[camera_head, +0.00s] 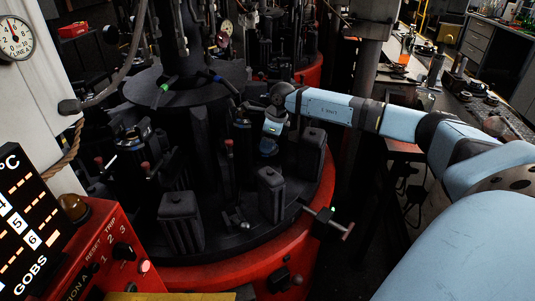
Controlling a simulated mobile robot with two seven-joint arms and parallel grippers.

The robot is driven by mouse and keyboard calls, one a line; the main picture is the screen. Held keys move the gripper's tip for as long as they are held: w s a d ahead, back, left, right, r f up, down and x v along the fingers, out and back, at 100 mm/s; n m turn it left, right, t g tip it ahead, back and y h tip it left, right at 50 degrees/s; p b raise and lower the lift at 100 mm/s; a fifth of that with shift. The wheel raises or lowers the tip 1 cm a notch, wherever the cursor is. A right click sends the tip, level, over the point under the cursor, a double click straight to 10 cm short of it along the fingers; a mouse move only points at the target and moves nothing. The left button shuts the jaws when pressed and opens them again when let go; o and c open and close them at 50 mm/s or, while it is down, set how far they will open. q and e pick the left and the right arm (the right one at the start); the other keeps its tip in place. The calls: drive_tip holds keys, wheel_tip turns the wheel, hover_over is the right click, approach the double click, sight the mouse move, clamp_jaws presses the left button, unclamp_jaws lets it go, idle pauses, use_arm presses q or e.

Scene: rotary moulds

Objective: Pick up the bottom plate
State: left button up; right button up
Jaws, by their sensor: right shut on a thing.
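My right arm comes in from the right, and its gripper (268,151) points down among the dark mould parts on the round rotary table (255,262). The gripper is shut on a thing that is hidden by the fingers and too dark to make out. I cannot pick out the bottom plate for sure, nor tell whether it is the thing held. My left gripper is not in view.
Dark ribbed mould blocks (181,222) and (271,194) stand close in front of the gripper. A T-handle (328,222) sticks out over the red rim at right. A red control box (113,252) is at lower left, a cluttered workbench (477,112) at upper right.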

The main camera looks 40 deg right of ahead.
wheel_tip(320, 180, up, 12)
idle(0.4)
idle(0.3)
